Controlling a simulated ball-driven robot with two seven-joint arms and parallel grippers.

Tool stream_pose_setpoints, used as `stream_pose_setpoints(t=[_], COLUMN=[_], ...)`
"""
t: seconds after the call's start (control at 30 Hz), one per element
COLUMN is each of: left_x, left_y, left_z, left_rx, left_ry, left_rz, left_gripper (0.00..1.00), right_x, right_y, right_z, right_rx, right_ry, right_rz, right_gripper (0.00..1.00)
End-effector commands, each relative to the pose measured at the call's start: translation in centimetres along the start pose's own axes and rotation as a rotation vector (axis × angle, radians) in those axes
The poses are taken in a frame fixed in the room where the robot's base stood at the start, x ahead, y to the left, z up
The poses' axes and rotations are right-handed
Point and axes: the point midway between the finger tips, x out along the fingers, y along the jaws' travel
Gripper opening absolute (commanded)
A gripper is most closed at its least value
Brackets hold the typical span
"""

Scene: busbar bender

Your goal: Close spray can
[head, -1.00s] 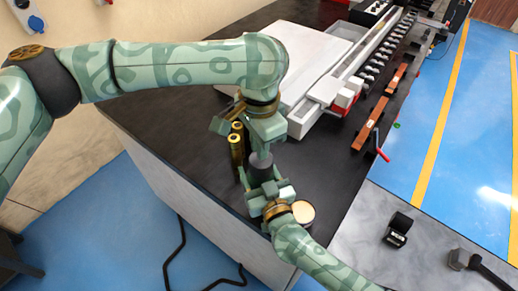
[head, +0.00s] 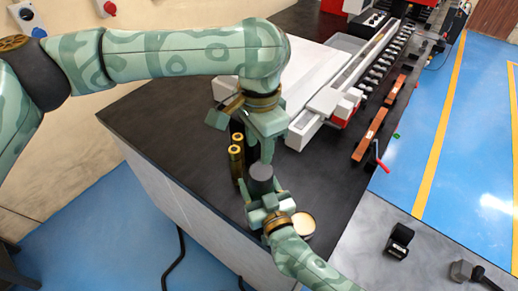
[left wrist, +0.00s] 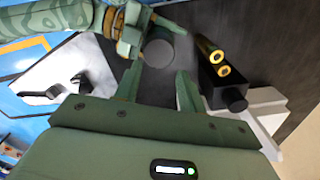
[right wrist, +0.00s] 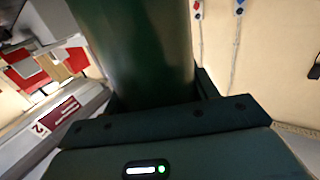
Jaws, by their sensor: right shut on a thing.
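The spray can (right wrist: 148,50) is a dark green cylinder that fills much of the right wrist view. My right gripper (head: 264,200) is shut on it and holds it upright at the table corner. Its round, flat grey top (head: 261,172) faces up and looks like a cap; it also shows in the left wrist view (left wrist: 160,50). My left gripper (head: 262,148) is just above the can. In the left wrist view its two fingers (left wrist: 157,75) are apart, with nothing between them, and the grey top lies just past the tips.
Two dark cylinders with brass tops (head: 236,155) stand close left of the can. A round beige-topped thing (head: 303,223) is by my right gripper. The white machine (head: 318,112) stands behind on the black table (head: 150,105). A black item (head: 399,238) lies at the right.

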Motion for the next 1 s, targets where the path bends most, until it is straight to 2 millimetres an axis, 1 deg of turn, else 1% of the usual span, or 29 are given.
stream_pose_setpoints(t=[0.03, 0.2, 0.3, 0.4, 0.57, 0.83, 0.87, 0.9, 0.93, 0.97, 1.0], left_x=[-1.1, -4.9, -6.7, -8.1, -9.2, -9.3, -9.3, -9.3, -9.3, -9.3, -9.3], left_y=[-0.1, -0.1, -0.1, -0.1, 0.0, 0.0, 0.0, 0.0, 0.0, 0.0, 0.0], left_z=[-0.1, -0.1, 0.0, -0.1, 0.0, 0.0, 0.0, 0.0, 0.0, 0.0, 0.0], left_rx=[0.000, -0.001, 0.000, 0.000, 0.000, 0.000, 0.000, 0.000, 0.000, 0.000, 0.000], left_ry=[0.003, 0.003, 0.002, 0.001, 0.000, 0.000, 0.000, 0.000, 0.000, 0.000, 0.000], left_rz=[-0.004, -0.004, -0.003, -0.002, 0.001, 0.001, 0.001, 0.001, 0.001, 0.001, 0.001], left_gripper=[0.40, 0.40, 0.40, 0.40, 0.40, 0.40, 0.40, 0.40, 0.40, 0.40, 0.40], right_x=[0.0, 0.0, 0.0, 0.0, 0.0, 0.0, 0.0, 0.0, 0.0, 0.0, 0.0], right_y=[0.0, 0.0, 0.0, 0.0, 0.0, 0.0, 0.0, 0.0, 0.0, 0.0, 0.0], right_z=[-0.1, -0.1, -0.1, -0.1, -0.1, -0.1, -0.1, -0.1, -0.1, -0.1, 0.0], right_rx=[0.000, 0.000, 0.000, 0.000, 0.000, 0.000, 0.000, 0.000, 0.000, 0.000, 0.000], right_ry=[0.001, 0.001, 0.001, 0.001, 0.001, 0.001, 0.001, 0.001, 0.001, 0.001, 0.001], right_rz=[0.000, 0.000, 0.000, 0.000, 0.000, 0.000, 0.000, 0.000, 0.000, 0.000, 0.000], right_gripper=[0.17, 0.17, 0.17, 0.17, 0.17, 0.17, 0.61, 0.72, 0.80, 0.84, 0.84])
